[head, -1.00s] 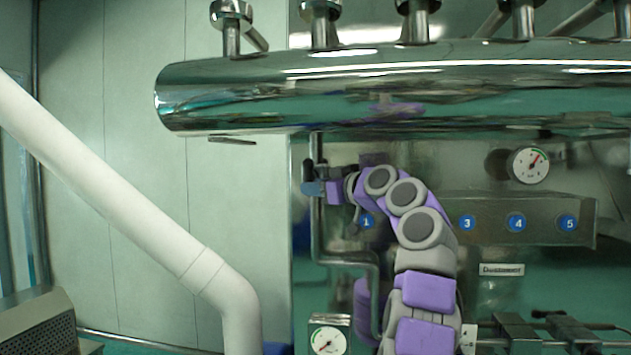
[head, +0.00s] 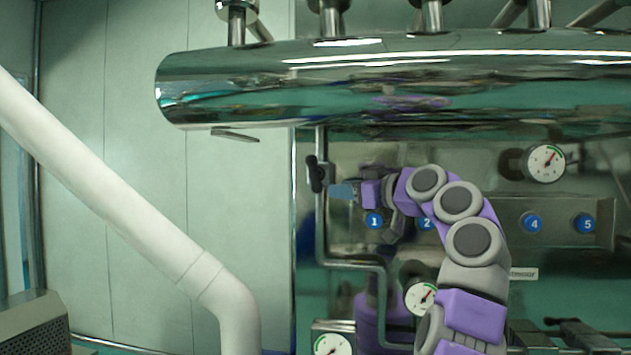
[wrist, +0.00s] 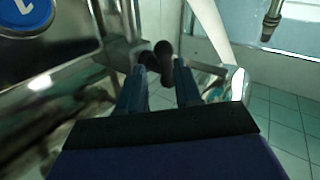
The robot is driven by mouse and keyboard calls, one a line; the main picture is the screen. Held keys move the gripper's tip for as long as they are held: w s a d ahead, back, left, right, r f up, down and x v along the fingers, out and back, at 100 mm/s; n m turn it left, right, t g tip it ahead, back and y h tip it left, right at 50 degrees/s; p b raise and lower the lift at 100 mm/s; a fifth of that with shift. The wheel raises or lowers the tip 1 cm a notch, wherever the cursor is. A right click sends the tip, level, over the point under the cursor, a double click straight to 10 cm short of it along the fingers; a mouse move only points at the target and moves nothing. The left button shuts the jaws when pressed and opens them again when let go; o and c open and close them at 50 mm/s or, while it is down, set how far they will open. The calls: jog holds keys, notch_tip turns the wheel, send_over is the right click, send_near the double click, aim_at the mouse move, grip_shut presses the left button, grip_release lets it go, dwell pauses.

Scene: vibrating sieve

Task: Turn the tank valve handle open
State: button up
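The black valve handle (head: 317,174) is on the thin vertical steel pipe below the large horizontal tank, left of centre in the head view. It stands roughly upright there. In the wrist view, its dark rounded ends (wrist: 164,62) show just beyond and between my fingertips. My gripper (head: 341,190) points left, with its blue-grey fingers just right of the handle and slightly lower. In the wrist view my gripper (wrist: 159,88) has its two fingers apart with a gap between them. Nothing appears clasped. Whether a fingertip touches the handle cannot be told.
The polished horizontal tank (head: 400,85) spans above my arm. A panel with numbered blue labels, including label 1 (head: 374,221), lies behind my arm. A thick white pipe (head: 120,185) slopes down at the left. A round gauge (head: 546,163) is at the right.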

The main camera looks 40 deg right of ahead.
jog(key=s+d+f+b, duration=0.1)
jog(key=s+f+b, duration=0.1)
jog(key=s, duration=0.7)
jog(key=shift+s+d+f+b, duration=0.15)
jog(key=shift+d+f+b, duration=0.05)
jog(key=shift+b, duration=0.45)
dwell(0.7)
jog(key=s+d+p, duration=0.2)
jog(key=s, duration=1.5)
jog(key=shift+s+d, duration=0.15)
jog(key=shift+r, duration=0.1)
